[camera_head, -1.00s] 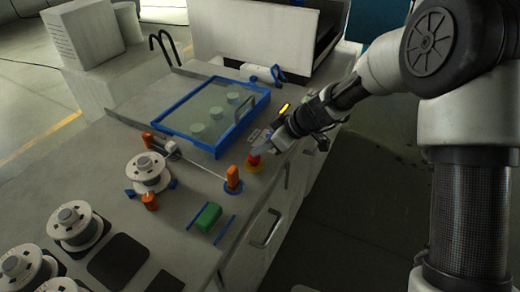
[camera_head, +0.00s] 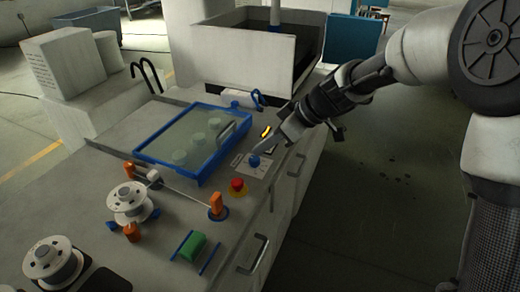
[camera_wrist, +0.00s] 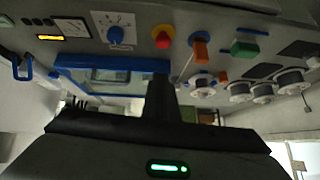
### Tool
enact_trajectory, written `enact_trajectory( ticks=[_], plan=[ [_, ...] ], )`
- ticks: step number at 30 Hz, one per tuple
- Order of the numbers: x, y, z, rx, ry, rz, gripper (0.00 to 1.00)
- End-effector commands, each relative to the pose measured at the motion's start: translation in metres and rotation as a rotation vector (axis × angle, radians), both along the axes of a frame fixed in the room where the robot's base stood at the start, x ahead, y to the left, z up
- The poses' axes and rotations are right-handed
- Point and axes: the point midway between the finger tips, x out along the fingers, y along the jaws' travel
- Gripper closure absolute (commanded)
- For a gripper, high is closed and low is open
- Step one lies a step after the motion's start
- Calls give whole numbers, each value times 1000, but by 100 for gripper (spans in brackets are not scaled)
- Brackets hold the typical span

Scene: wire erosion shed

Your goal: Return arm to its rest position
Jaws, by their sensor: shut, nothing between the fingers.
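My gripper (camera_head: 284,141) is shut and empty. In the head view it reaches in from the right, over the front edge of the bench (camera_head: 95,180), close to a blue knob (camera_head: 254,161) on a pale panel. I cannot tell whether its tips touch the knob. In the wrist view the bench top fills the upper part, with the blue knob (camera_wrist: 116,35) and a red button (camera_wrist: 163,40) near the top. The dark gripper body (camera_wrist: 160,110) fills the lower middle.
A blue-framed clear cover (camera_head: 196,143) lies behind the panel. A red button (camera_head: 237,186), an orange post (camera_head: 216,204), a green block (camera_head: 193,246) and wire spools (camera_head: 130,201) stand left and nearer. Drawer handles (camera_head: 257,255) stick out in front. The floor at right is clear.

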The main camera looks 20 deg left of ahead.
Motion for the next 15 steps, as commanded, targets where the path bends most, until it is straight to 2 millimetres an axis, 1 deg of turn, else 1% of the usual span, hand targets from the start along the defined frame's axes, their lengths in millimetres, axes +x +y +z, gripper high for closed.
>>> enact_trajectory(
  ticks=[8,10,11,13,14,15],
  plan=[
    [0,0,0,1,0,0,100],
    [0,-2,3,-4,0,-7,100],
    [-1,-5,6,-9,1,-15,100],
    [-6,-17,17,-35,7,-51,100],
    [-9,-26,25,-51,10,-75,100],
    [-14,-40,36,-78,18,-119,100]
  ],
)
